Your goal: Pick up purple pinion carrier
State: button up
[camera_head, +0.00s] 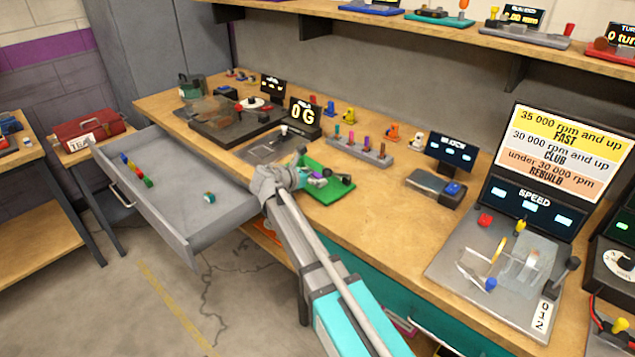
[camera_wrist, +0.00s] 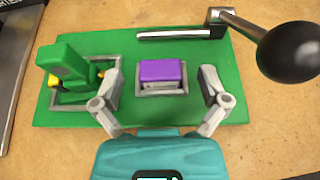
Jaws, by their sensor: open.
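The purple pinion carrier (camera_wrist: 162,73) is a small purple block seated in a grey-rimmed recess on a green board (camera_wrist: 133,42). In the wrist view it lies between the two fingers of my gripper (camera_wrist: 160,90). The fingers are open, one on each side of it, with gaps between them and the block. In the head view my gripper (camera_head: 300,174) is over the green board (camera_head: 338,192) on the bench, and the carrier is small and partly hidden there.
A green block stands in the board's left frame (camera_wrist: 65,65). A lever with a black knob (camera_wrist: 288,52) rises at the right. A drawer (camera_head: 180,190) hangs open at the left. A rack of colored pegs (camera_head: 358,150) stands behind.

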aim_at(318, 174)
jog(key=shift+x, duration=1)
jog(key=c, duration=1.2)
jog(key=shift+r, duration=0.2)
notch_tip(318, 174, up, 3)
jog(key=p, duration=0.3)
jog(key=s+a+r+p, duration=0.6)
jog(key=s+r+p, duration=0.3)
jog(key=s, duration=0.3)
jog(key=shift+s+r+p, duration=0.3)
jog(key=shift+r+p, duration=0.05)
